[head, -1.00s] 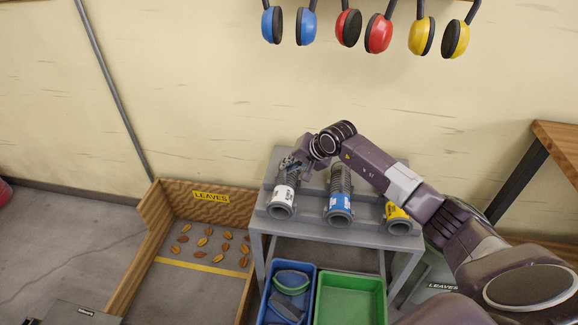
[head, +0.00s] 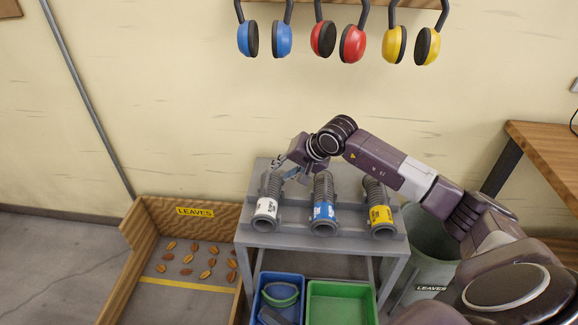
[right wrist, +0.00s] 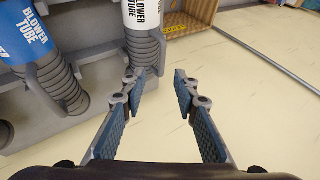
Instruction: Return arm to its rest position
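My right arm reaches in from the right in the head view. Its right gripper (head: 283,168) is just above the back end of the white-labelled blower tube (head: 265,208), and its fingers are small there. In the right wrist view the right gripper (right wrist: 158,88) has its fingers apart with nothing between them. The white-labelled tube (right wrist: 146,48) is beyond the left finger; I cannot tell whether they touch. A blue-labelled tube (head: 323,211) and a yellow-labelled tube (head: 381,215) lie beside it on the grey rack (head: 300,242). My left gripper is not in view.
A wooden leaf box (head: 226,213) stands left of the rack. Blue (head: 262,308) and green (head: 340,302) bins are below it. A grey-green leaf bin (head: 428,262) and wooden bench (head: 545,150) stand at right. Earmuffs (head: 338,40) hang on the wall above.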

